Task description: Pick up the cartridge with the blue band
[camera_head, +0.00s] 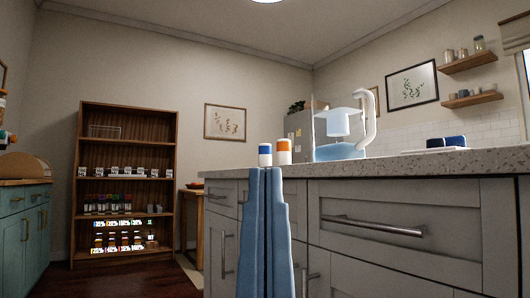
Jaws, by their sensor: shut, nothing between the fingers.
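The cartridge with the blue band (265,155) is small and white and stands upright on the light speckled countertop (420,163), near its left end. A similar cartridge with an orange band (284,152) stands just to its right. My gripper (266,171) has two long blue fingers that rise from the bottom of the view. The fingers are shut together with nothing between them. Their tips show just below the blue-banded cartridge in the picture and hide part of the counter edge. I cannot tell how far apart the tips and the cartridge are in depth.
A clear appliance with a bluish base (340,151) stands right of the cartridges, and a dark blue item (446,142) lies farther right. Grey drawers with a bar handle (372,226) front the counter. A wooden shelf (127,107) with several small items stands at the left.

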